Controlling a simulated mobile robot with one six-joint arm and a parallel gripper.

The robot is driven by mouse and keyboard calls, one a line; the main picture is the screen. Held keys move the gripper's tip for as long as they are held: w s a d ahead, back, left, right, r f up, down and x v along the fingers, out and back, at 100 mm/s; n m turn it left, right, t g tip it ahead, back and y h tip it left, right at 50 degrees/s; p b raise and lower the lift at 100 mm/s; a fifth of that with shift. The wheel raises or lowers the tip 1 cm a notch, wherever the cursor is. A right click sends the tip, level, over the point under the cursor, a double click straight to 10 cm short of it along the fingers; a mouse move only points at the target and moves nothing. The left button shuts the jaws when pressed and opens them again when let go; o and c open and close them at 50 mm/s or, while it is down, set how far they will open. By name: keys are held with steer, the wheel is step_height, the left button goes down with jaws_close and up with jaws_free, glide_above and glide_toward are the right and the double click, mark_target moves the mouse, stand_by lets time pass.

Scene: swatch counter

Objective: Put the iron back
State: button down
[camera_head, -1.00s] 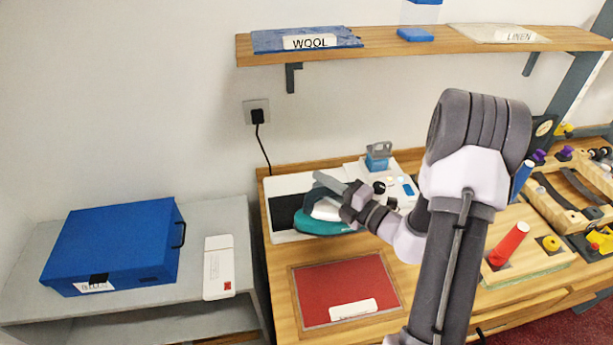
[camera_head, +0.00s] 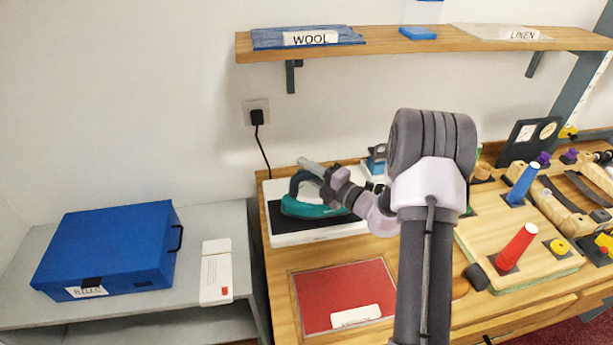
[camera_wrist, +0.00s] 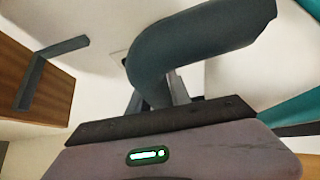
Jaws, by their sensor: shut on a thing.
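The teal iron (camera_head: 318,209) is over the white stand (camera_head: 283,239) with a dark top plate, at the back left of the wooden counter. Its sole looks roughly level; I cannot tell whether it touches the plate. My gripper (camera_head: 314,171) is shut on the iron's handle from above and to the right. In the wrist view the dark curved handle (camera_wrist: 195,45) crosses in front of my gripper (camera_wrist: 160,95), with a strip of the teal body (camera_wrist: 295,110) at the right. Part of the stand's right side is hidden by my arm.
A red mat (camera_head: 343,293) lies in front of the stand. A blue case (camera_head: 108,248) and a white box (camera_head: 216,272) sit on the grey side table. A shelf (camera_head: 390,45) overhangs behind. A wooden board with red (camera_head: 516,248) and blue (camera_head: 523,184) cones stands right.

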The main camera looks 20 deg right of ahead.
steer(key=shift+f, duration=0.6)
steer(key=c, duration=1.2)
jaws_free()
steer(key=shift+f, duration=0.1)
